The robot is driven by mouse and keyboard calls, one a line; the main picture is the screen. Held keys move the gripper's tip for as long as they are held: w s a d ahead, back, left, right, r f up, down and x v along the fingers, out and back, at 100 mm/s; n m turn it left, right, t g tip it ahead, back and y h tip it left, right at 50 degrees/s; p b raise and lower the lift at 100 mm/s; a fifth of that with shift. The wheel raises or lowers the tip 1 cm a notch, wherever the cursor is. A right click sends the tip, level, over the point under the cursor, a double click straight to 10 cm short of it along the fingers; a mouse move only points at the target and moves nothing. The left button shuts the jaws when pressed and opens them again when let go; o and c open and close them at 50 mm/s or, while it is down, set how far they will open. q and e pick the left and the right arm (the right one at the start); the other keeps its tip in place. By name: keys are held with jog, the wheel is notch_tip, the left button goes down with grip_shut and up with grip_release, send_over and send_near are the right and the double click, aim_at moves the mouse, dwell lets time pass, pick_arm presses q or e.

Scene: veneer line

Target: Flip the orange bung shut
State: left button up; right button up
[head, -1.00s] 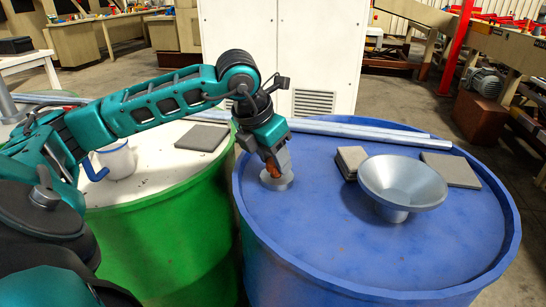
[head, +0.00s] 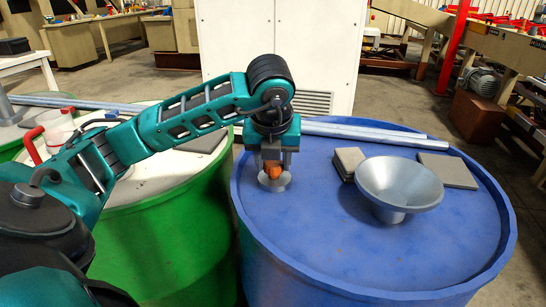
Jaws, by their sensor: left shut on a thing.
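The orange bung (head: 271,173) sits at the grey round neck (head: 275,183) on the left part of the blue drum's lid. My left gripper (head: 273,170) points down over the neck and is shut on the bung. The fingers and palm cover part of the bung, so I cannot tell exactly how far it is tilted over the opening. My right gripper is not in view.
The blue drum (head: 340,250) also carries a grey funnel (head: 400,185), square grey plates (head: 447,170) and metal pipes (head: 365,132) along its back. A green drum (head: 170,250) stands left, with a red-handled white container (head: 56,128) behind my arm. The lid's front is clear.

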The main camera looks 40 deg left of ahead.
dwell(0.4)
pick_arm(q)
jog(key=o, duration=1.1)
jog(key=shift+c, duration=0.2)
jog(key=p+v, duration=0.6)
jog(key=v, duration=0.7)
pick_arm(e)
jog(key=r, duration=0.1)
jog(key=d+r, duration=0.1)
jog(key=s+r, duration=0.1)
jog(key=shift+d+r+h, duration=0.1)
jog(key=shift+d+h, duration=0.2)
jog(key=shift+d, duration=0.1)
pick_arm(q)
jog(key=shift+d+f, duration=0.1)
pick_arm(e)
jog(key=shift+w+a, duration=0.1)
